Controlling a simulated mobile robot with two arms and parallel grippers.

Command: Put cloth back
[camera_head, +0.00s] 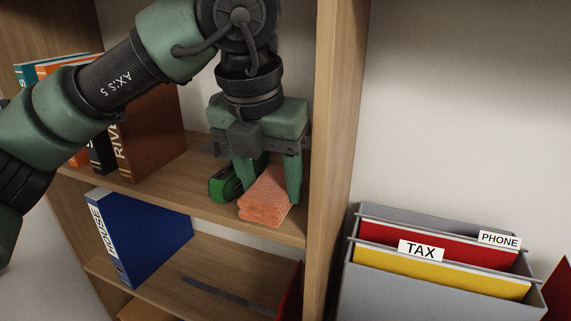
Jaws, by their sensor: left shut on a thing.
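The cloth (265,201) is a folded, orange-pink textured piece at the right end of a wooden shelf (212,205). My left gripper (268,190) comes down from above, and its fingers are shut on the cloth. The cloth is at the shelf's front edge; I cannot tell whether it rests fully on the board. A green and black object (223,184) sits just left of the cloth, partly hidden by a finger. My right gripper is not in view.
Several upright books, including a brown one (152,135), stand on the same shelf at left. A blue binder (138,235) marked HOUSE stands on the shelf below. The upright side panel (336,130) is close on the right. A grey file holder (400,296) with red and yellow folders stands beyond it.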

